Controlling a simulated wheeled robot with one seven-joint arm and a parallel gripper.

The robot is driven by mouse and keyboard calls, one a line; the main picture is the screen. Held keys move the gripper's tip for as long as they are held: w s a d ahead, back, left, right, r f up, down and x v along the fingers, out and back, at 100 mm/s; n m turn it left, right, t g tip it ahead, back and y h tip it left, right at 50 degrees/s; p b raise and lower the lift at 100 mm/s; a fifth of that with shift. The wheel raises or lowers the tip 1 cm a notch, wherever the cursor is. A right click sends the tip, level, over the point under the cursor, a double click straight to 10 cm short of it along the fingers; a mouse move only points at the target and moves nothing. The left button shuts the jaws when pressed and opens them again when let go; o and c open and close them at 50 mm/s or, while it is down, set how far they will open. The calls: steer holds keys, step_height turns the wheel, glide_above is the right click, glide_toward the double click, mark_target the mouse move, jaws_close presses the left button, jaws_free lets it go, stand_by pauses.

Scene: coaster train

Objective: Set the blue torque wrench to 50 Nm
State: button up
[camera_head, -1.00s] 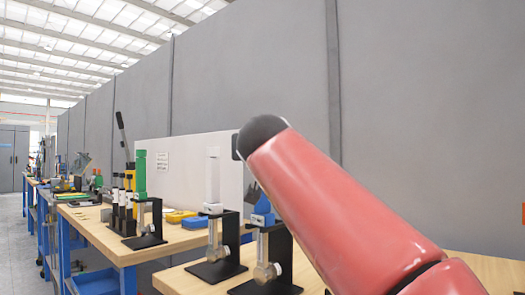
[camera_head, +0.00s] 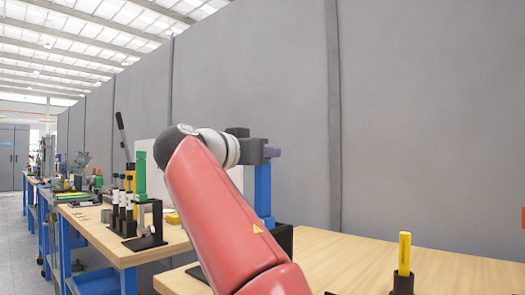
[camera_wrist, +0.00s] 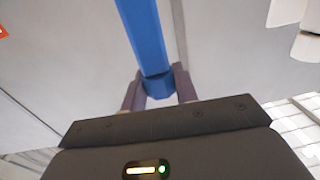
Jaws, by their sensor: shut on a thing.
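The blue torque wrench (camera_head: 263,188) stands upright in the head view, its lower part at a black stand (camera_head: 284,238) on the wooden bench. My red arm covers part of that area. My gripper (camera_head: 272,153) is at the top of the wrench. In the wrist view, the two dark purple fingers of my gripper (camera_wrist: 158,88) lie on either side of the blue wrench's end (camera_wrist: 158,86), and the blue shaft (camera_wrist: 142,35) runs away from them. The gripper is shut on the wrench. No torque scale or setting is readable.
A yellow-handled tool (camera_head: 404,253) stands in a black holder on the right of the near bench (camera_head: 350,253). A green tool (camera_head: 140,172) and several yellow-and-black ones stand on the bench at left. A grey wall (camera_head: 430,120) runs behind. The bench between the wrench and the yellow tool is clear.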

steer(key=shift+f, duration=0.15)
stand_by(0.4)
steer(key=o, duration=1)
steer(key=v, duration=0.7)
steer(key=shift+s+a+b, duration=0.15)
steer(key=shift+a+b, duration=0.15)
steer(key=shift+a, duration=0.05)
